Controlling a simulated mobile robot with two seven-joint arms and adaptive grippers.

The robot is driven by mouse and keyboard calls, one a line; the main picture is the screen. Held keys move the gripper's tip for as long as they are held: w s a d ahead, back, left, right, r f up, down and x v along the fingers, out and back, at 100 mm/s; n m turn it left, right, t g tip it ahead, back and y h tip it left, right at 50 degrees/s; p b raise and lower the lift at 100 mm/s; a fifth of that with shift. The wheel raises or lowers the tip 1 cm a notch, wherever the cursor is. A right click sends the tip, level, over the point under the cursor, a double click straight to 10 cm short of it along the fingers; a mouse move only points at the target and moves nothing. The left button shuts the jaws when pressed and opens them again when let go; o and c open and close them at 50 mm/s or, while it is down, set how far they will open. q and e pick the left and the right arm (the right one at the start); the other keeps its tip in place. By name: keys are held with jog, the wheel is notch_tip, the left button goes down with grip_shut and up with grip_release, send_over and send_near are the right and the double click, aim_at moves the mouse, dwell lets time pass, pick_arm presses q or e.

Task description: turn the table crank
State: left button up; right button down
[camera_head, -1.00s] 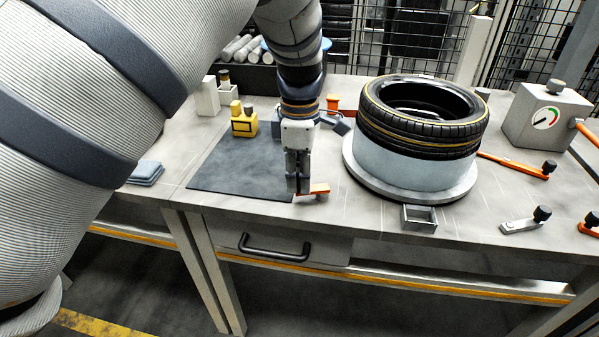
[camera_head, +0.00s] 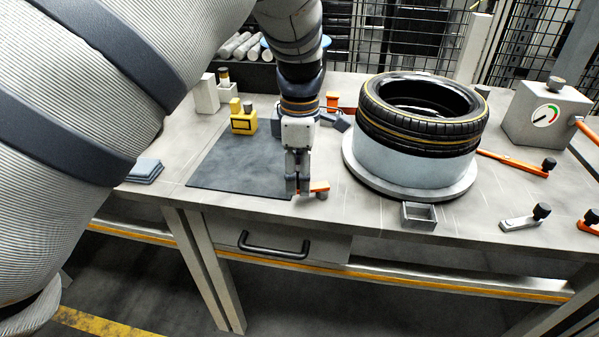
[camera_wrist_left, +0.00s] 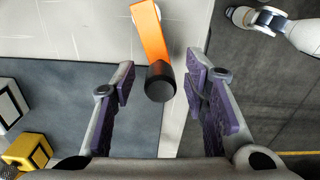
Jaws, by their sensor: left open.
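The crank is an orange arm (camera_wrist_left: 149,32) with a black round knob (camera_wrist_left: 160,82), seen from above in the left wrist view. In the head view its orange arm (camera_head: 320,186) shows at the table's front edge, partly hidden behind my fingers. My left gripper (camera_head: 298,187) points down there, at the mat's front right corner. It is open, with one purple-padded finger on each side of the knob. In the wrist view gaps show between the knob and both pads.
A tyre (camera_head: 422,113) sits on a round pale drum (camera_head: 408,169) right of the gripper. A dark mat (camera_head: 235,170) and a yellow block (camera_head: 243,121) lie left. A gauge box (camera_head: 533,118) and orange levers (camera_head: 515,164) stand right. A drawer handle (camera_head: 274,247) juts out below.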

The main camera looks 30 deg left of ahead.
pick_arm(q)
notch_tip(320, 180, up, 12)
jog(key=shift+f, duration=0.1)
dwell(0.5)
